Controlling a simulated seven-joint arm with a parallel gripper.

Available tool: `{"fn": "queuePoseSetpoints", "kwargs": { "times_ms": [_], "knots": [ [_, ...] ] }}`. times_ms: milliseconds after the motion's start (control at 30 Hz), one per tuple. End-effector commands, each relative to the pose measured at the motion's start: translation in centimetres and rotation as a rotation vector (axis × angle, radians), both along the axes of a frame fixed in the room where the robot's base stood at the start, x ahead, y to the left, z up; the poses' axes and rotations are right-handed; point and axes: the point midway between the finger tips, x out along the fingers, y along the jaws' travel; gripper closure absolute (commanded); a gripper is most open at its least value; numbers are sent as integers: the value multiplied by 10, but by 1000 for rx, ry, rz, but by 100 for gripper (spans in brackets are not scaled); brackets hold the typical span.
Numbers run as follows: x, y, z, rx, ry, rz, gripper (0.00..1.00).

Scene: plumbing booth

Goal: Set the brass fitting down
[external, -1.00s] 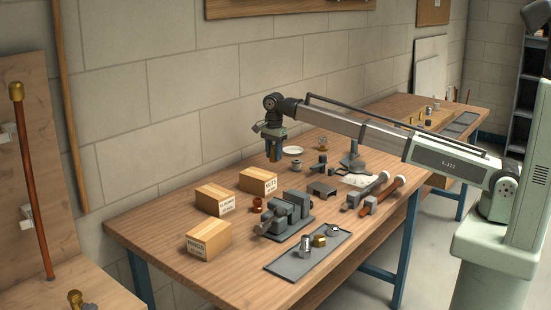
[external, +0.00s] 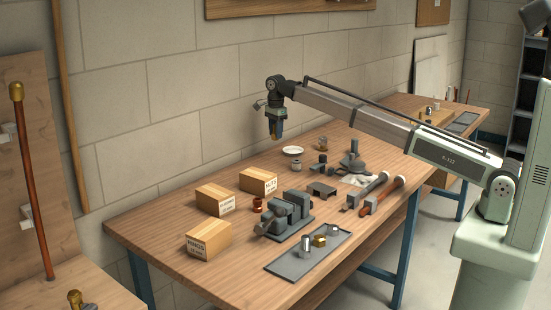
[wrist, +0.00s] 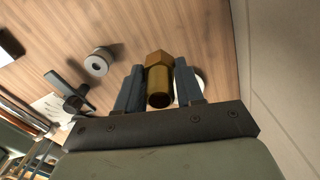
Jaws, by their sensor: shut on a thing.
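In the wrist view, a brass fitting (wrist: 158,80) with a hex top and a round, open near end sits between the two dark fingers of my gripper (wrist: 158,88). My gripper is shut on it. In the external view my gripper (external: 275,132) hangs fingers down above the back part of the bench, clear of the wood. The held fitting is hard to make out there. Another brass hex piece (external: 319,241) lies on the grey tray (external: 282,266) at the front of the bench.
A white dish (external: 292,150) and a grey spool (external: 297,167) are near my gripper. Cardboard boxes (external: 209,238) stand at the left. A grey vise (external: 288,215) is mid-bench, with pipe tools (external: 385,193) to its right. Bare wood lies between the boxes and the wall.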

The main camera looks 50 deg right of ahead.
Motion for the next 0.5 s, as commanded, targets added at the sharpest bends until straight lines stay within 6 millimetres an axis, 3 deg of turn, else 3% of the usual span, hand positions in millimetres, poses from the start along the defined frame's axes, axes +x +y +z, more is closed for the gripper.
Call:
{"fn": "queuePoseSetpoints", "kwargs": {
  "times_ms": [500],
  "knots": [
    [-1, 0, -62, 0, 0, -16, 99]
  ]
}}
